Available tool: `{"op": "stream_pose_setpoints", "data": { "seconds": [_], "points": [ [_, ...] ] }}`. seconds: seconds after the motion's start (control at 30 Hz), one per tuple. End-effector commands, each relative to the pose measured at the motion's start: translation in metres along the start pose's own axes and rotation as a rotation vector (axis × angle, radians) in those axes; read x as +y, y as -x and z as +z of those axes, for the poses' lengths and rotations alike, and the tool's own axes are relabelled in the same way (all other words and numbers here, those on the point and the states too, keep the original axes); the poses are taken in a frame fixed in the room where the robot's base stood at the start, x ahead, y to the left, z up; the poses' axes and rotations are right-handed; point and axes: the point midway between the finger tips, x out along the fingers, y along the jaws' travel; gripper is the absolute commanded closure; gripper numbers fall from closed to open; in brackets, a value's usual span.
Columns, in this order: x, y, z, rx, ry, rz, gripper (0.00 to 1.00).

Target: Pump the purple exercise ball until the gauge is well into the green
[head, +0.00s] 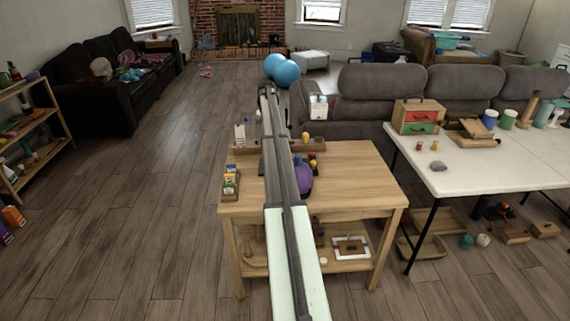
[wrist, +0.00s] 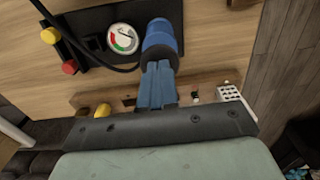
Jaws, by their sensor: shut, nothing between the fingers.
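The purple exercise ball (head: 304,179) rests on the small wooden table, partly hidden behind my arm. In the wrist view a round white gauge (wrist: 123,39) with coloured bands sits on a dark base; its needle is too small to read surely. A blue cylinder with a dark collar (wrist: 160,38), apparently part of the pump, stands beside the gauge. My gripper (wrist: 158,68) is shut and empty, its blue fingertips at the collar end of the cylinder; I cannot tell whether they touch. The ball does not show in the wrist view.
A yellow knob (wrist: 49,36) and a red knob (wrist: 69,67) sit near a black hose (wrist: 75,45). Small boxes (head: 231,180) stand at the wooden table's (head: 345,203) left edge. A white table (head: 480,175) with a drawer box (head: 418,116) stands right.

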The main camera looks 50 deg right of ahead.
Motion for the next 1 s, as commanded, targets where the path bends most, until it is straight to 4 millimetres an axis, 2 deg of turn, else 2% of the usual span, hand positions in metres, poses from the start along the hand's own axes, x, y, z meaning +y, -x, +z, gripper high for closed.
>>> {"op": "stream_pose_setpoints", "data": {
  "seconds": [0.5,0.77,1.0],
  "points": [
    [0.0,-0.026,0.001,-0.003,0.0,0.0,1.0],
    [0.0,-0.02,0.001,-0.003,0.0,0.0,1.0],
    [0.0,-0.004,0.001,-0.002,0.0,0.0,1.0]
  ]
}}
